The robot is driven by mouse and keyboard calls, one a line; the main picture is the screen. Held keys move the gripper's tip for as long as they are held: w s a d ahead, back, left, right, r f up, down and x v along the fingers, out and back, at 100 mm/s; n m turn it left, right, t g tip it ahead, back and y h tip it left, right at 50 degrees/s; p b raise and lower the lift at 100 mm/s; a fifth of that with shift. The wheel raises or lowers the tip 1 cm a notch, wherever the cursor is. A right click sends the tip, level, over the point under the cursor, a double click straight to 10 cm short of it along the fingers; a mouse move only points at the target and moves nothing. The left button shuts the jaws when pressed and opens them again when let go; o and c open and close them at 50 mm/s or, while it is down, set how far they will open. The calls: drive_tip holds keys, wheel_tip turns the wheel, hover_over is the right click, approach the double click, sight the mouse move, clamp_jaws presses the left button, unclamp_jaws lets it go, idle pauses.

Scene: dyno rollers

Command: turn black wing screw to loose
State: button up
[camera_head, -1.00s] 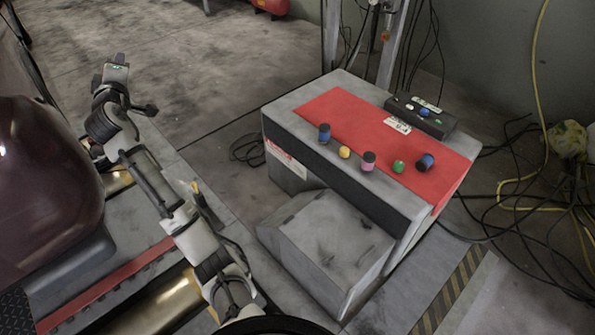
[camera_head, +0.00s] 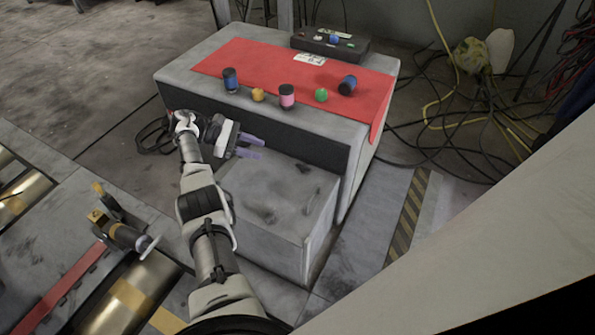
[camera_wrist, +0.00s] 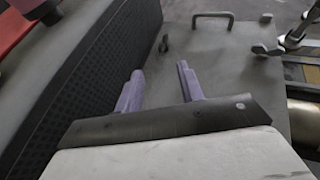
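In the wrist view a small dark piece (camera_wrist: 163,44) stands on a grey surface beyond my fingertips; it may be the black wing screw, but its wings are not clear. A small dark spot (camera_head: 303,168) on the lower grey box (camera_head: 285,235) in the head view may be the same piece. My gripper (camera_head: 258,147) is over the left part of that box, in front of the taller box's black face. Its two purple fingers are apart and empty in the wrist view (camera_wrist: 160,82), short of the dark piece and not touching it.
A dark handle (camera_wrist: 212,17) stands beyond the fingers. The taller box carries a red mat (camera_head: 250,58) with several coloured knobs and a black control box (camera_head: 330,42). Metal rollers (camera_head: 135,290) lie at lower left. Cables (camera_head: 450,120) lie on the floor at right.

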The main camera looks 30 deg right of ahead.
sight(302, 165)
drive_tip(key=shift+s+d+f, duration=0.25)
drive_tip(key=shift+s+d, duration=0.25)
drive_tip(key=shift+s, duration=0.1)
drive_tip(key=x, duration=1.2)
drive_tip(key=shift+s+d+f, duration=0.1)
drive_tip(key=shift+s+d, duration=0.15)
drive_tip(key=shift+s, duration=0.05)
